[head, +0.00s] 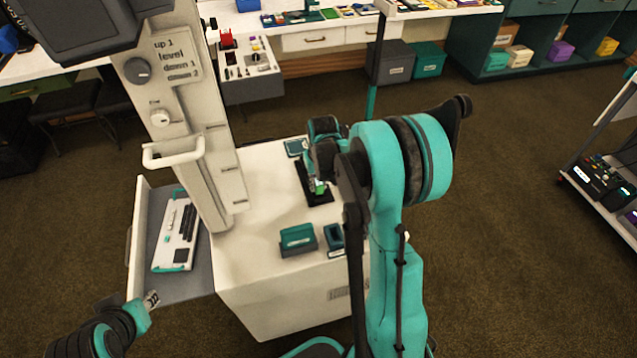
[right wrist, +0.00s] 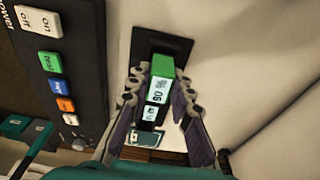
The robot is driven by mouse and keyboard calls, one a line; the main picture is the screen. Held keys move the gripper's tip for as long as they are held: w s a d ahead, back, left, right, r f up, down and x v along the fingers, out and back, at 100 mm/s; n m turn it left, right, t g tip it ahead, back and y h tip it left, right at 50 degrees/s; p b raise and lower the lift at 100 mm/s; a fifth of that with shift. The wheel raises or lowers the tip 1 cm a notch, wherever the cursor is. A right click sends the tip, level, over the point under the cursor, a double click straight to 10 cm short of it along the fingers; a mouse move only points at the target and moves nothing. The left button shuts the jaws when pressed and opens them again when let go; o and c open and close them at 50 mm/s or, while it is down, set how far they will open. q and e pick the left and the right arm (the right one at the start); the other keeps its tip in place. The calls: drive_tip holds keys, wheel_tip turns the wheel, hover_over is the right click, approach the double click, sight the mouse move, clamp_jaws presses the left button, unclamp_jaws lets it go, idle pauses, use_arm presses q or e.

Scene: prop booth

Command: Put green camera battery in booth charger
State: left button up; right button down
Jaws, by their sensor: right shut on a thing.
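The green camera battery (right wrist: 161,67) is between the fingers of my right gripper (right wrist: 158,110) in the right wrist view. My right gripper is shut on it. The battery shows there as a small green patch (head: 320,187) at the holder. Whether it is fully seated I cannot tell. My left gripper (head: 152,299) is low at the left beside the open drawer, its opening unclear.
Teal boxes (head: 298,238) and a smaller teal holder (head: 334,238) stand near the cabinet's front edge. The open drawer (head: 190,285) holds a white keyboard-like device (head: 176,235). A panel with coloured buttons (right wrist: 62,85) is beside the holder.

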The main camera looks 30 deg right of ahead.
drive_tip(key=shift+f, duration=0.15)
drive_tip(key=shift+f+b, duration=0.45)
drive_tip(key=shift+f, duration=0.05)
drive_tip(key=shift+f, duration=0.1)
idle(0.3)
drive_tip(key=c, duration=1.3)
unclamp_jaws()
drive_tip(key=shift+r+p, duration=2.5)
drive_tip(key=shift+r, duration=1.1)
